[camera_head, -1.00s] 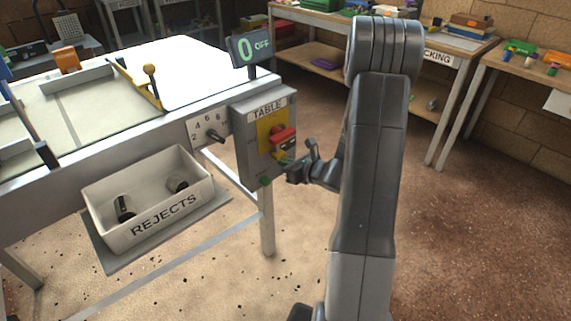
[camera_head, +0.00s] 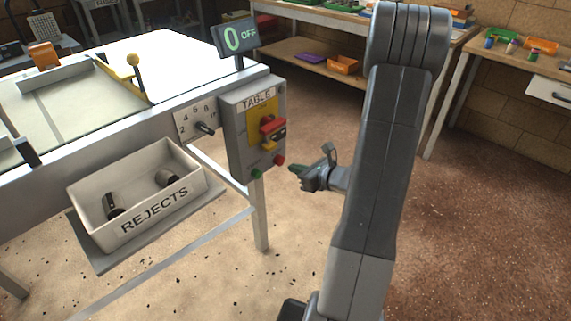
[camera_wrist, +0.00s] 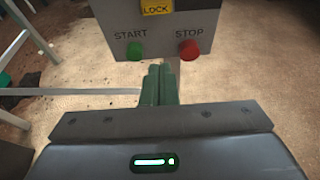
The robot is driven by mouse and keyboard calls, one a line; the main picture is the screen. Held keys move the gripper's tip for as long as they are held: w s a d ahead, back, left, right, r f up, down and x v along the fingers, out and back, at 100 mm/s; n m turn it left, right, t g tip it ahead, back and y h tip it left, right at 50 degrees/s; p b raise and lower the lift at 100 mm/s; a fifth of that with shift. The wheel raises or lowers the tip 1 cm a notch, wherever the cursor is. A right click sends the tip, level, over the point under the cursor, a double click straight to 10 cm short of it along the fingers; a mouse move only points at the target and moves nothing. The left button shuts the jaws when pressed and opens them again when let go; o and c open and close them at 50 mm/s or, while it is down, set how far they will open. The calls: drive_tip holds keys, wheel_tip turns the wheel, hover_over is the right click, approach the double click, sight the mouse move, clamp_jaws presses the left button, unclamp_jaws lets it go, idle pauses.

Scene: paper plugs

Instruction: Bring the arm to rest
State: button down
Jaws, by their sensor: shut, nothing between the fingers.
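My gripper (camera_head: 297,169) is to the right of the grey TABLE control box (camera_head: 243,151), apart from it in the head view. In the wrist view its green fingers (camera_wrist: 160,84) are together with nothing between them, pointing toward the lower edge of the box (camera_wrist: 160,25). The green START button (camera_wrist: 134,51) and red STOP button (camera_wrist: 189,49) show just beyond the fingertips. In the head view the box carries a red switch handle (camera_head: 272,124) on a yellow plate. The display (camera_head: 235,38) above it reads 0 OFF.
A white REJECTS bin (camera_head: 185,200) with two dark pieces sits on a shelf under the white-topped table (camera_head: 170,60). A numbered dial (camera_head: 203,127) is left of the box. Benches with coloured parts stand behind and at the right. The floor (camera_head: 480,220) right of my arm is clear.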

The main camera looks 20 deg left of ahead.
drive_tip(key=shift+s+d+r, duration=0.15)
drive_tip(key=shift+s+d, duration=0.1)
drive_tip(key=shift+d, duration=0.25)
drive_tip(key=w+a+p, duration=0.1)
drive_tip(key=w+a, duration=0.2)
drive_tip(key=a, duration=0.5)
drive_tip(key=shift+w+a+r+p, duration=0.25)
drive_tip(key=shift+w+a+p, duration=0.1)
drive_tip(key=shift+a, duration=0.05)
drive_tip(key=shift+d, duration=0.1)
